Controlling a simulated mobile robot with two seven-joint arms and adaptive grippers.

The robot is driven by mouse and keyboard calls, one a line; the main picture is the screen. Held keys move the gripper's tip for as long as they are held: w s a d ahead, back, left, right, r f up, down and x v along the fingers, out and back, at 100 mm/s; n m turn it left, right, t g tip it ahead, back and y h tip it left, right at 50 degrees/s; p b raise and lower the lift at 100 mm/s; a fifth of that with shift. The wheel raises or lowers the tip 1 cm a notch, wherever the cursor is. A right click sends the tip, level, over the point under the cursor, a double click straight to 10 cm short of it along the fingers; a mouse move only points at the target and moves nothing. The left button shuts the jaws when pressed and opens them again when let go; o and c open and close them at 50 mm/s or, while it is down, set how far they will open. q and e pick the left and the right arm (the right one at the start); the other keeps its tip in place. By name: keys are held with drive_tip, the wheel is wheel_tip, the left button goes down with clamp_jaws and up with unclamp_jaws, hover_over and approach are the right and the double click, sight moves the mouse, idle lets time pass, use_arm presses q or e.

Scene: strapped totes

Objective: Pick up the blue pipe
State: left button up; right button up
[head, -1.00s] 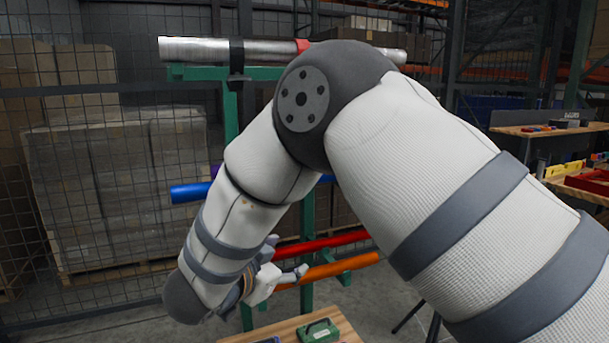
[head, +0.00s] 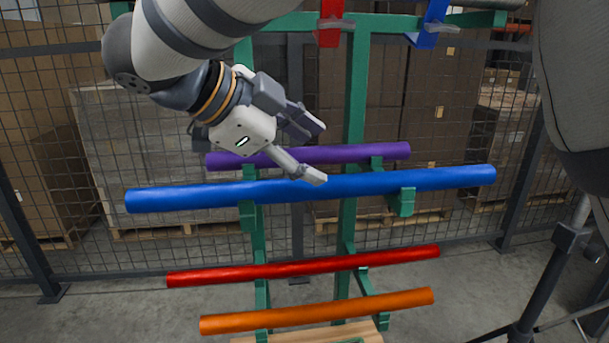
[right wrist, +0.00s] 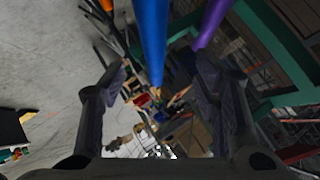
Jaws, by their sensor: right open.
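The blue pipe (head: 400,181) lies across the green rack, resting on its arms near mid height. It also shows in the right wrist view (right wrist: 151,42), running in from the top between my fingers. My right gripper (head: 314,152) is open and empty. In the head view it is in front of the rack, above the middle of the blue pipe, with its lower finger overlapping the pipe's upper edge. I cannot tell whether they touch. My left gripper is not in view.
A purple pipe (head: 385,152) lies just behind and above the blue one, close to my fingers; red (head: 300,268) and orange (head: 320,311) pipes lie lower. The green rack's upright (head: 354,90) stands behind the gripper. Wire fencing and boxes are behind.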

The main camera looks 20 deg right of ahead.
sight(343, 179)
drive_tip(key=x, duration=0.7)
drive_tip(key=f+x, duration=0.1)
drive_tip(key=x, duration=0.3)
drive_tip(key=shift+s+a+f, duration=0.1)
drive_tip(key=shift+s+f, duration=0.05)
drive_tip(key=shift+s, duration=0.05)
clamp_jaws()
